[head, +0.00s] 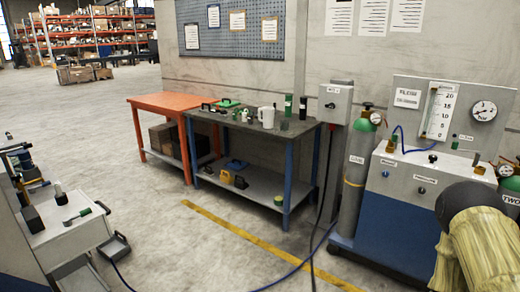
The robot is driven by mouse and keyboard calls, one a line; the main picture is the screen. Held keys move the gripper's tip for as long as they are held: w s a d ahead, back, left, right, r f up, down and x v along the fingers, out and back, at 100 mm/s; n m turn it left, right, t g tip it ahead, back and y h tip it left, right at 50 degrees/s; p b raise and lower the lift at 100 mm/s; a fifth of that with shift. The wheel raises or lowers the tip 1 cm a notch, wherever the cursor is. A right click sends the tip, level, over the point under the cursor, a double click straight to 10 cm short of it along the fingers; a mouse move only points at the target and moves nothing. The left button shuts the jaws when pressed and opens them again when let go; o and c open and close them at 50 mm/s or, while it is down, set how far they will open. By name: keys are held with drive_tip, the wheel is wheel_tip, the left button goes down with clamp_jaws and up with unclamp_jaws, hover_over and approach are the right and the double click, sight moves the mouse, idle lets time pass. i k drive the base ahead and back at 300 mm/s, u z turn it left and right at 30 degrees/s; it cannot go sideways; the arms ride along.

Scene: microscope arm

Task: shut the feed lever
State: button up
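A gas cabinet (400,225) with a white top and blue lower front stands at the right. Its front has small labels and dark knobs (421,190). A small black fitting (432,158) and a brass fitting (391,144) stand on its top. A blue hose (402,138) runs over the top. A dark upright piece (475,158) stands near the right end. I cannot tell which part is the feed lever or how it is set. My gripper is not in view.
A dark rounded shape with yellowish ribbed covering (482,245) blocks the cabinet's right front. A green-topped cylinder (357,165) stands left of the cabinet. A grey workbench (290,132) and an orange table (160,102) line the wall. Hoses cross the floor; the middle floor is clear.

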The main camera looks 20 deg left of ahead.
sight(31, 190)
drive_tip(key=u, duration=0.85)
drive_tip(key=i, duration=1.3)
drive_tip(key=u, duration=1.2)
drive_tip(key=i, duration=0.55)
drive_tip(key=z, duration=1.35)
drive_tip(key=i, duration=2.9)
drive_tip(key=u, duration=2.95)
